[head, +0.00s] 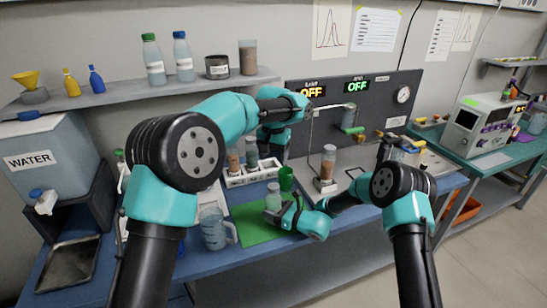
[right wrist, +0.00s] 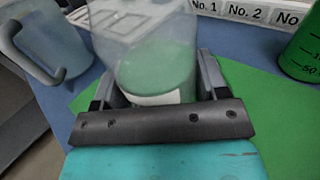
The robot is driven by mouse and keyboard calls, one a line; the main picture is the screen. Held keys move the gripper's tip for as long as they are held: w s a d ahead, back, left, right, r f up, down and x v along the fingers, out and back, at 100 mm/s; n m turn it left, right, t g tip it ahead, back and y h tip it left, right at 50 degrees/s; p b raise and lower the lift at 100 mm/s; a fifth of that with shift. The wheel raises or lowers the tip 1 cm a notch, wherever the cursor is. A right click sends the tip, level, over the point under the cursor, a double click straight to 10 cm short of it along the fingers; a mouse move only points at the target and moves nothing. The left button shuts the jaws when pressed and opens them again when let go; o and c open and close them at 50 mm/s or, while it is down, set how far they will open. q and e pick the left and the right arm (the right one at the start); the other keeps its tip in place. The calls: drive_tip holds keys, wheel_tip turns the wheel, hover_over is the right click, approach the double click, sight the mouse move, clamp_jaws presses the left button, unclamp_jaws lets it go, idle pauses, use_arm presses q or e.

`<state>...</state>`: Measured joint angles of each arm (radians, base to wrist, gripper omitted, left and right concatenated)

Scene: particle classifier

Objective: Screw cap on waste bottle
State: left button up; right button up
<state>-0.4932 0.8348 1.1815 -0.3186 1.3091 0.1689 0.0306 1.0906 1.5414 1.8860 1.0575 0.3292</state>
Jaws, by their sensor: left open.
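A clear bottle with green showing through its lower part (head: 273,197) stands upright over the green mat (head: 258,232). It fills the middle of the right wrist view (right wrist: 155,65), where its top is cut off. I cannot read its label, so I cannot tell if it is the waste bottle. My right gripper (right wrist: 155,92) has a finger on each side of it, seemingly shut on its lower body. My left gripper (head: 275,155) is open above and behind the bottle, near the rack. I cannot make out a loose cap.
A white numbered rack (head: 250,177) with several vials stands behind the mat. A green beaker (head: 286,179) is close to the bottle's right. A clear jug (head: 213,230) stands at the mat's left. A vial (head: 327,165) sits on the device to the right.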

drive_tip(key=o, duration=0.4)
drive_tip(key=shift+o, duration=0.2)
drive_tip(key=shift+d, duration=0.15)
drive_tip(key=v, duration=1.7)
drive_tip(key=shift+s, duration=0.1)
